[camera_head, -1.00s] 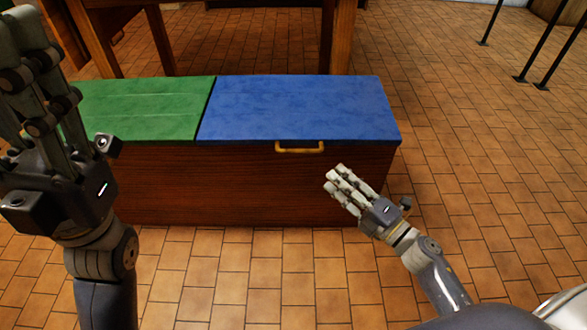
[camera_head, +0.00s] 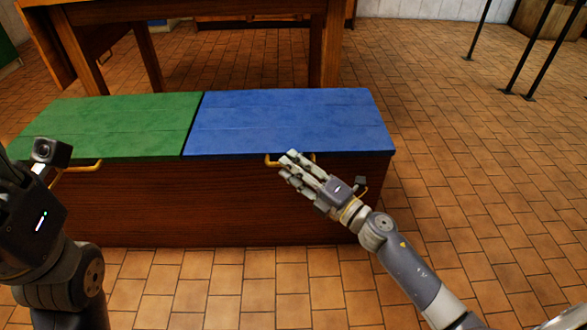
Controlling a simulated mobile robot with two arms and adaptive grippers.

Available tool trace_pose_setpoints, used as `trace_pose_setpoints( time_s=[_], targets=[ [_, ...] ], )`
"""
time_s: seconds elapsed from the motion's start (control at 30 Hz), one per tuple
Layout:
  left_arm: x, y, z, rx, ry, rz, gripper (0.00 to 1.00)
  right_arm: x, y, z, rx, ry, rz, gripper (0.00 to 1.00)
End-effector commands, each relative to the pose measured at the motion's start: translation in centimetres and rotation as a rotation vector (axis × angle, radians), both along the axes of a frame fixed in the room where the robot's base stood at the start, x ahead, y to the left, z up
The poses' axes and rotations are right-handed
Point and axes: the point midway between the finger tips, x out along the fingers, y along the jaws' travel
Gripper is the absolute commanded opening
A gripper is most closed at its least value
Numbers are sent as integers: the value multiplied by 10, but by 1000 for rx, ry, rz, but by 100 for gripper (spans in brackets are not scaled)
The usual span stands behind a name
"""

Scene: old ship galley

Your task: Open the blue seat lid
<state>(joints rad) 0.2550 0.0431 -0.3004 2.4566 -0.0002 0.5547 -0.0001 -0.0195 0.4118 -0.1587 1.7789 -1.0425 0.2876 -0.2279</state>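The blue seat lid (camera_head: 290,122) lies flat and closed on the right part of a wooden bench box (camera_head: 190,205). A yellow handle (camera_head: 272,160) is at its front edge, partly hidden behind my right fingers. My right gripper (camera_head: 287,164) is right in front of the handle, its fingers slightly apart and pointing up-left. I cannot tell whether they touch the handle. My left gripper (camera_head: 28,222) is at the left edge of the view; its body shows but its fingers are out of frame.
A green lid (camera_head: 115,124) with its own yellow handle (camera_head: 82,167) covers the bench's left part. A wooden table (camera_head: 200,8) stands behind the bench. Black posts (camera_head: 528,50) stand at the back right. The tiled floor in front and at right is clear.

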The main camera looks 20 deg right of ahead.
Motion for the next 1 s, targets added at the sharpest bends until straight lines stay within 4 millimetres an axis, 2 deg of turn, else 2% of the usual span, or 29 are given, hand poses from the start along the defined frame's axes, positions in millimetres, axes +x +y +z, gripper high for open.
trace_pose_setpoints(
  time_s=[0.3, 0.33, 0.4, 0.47, 1.0],
  targets=[
    [-1, 0, 1, 0, -6, 0, 40, 3, 1, 0, 1, 1, -1, 30],
    [-1, 0, 1, 0, -6, 0, 40, 3, 1, 0, 1, 1, -1, 28],
    [-1, 0, 1, 0, -6, 0, 40, 3, 1, 0, 1, 1, -1, 12],
    [-1, 0, 1, 1, -5, 0, 40, 3, 1, 0, 1, 1, -1, 0],
    [1, 1, 4, -4, 9, -2, 40, 2, 1, 5, 3, 11, -1, 0]
  ],
)
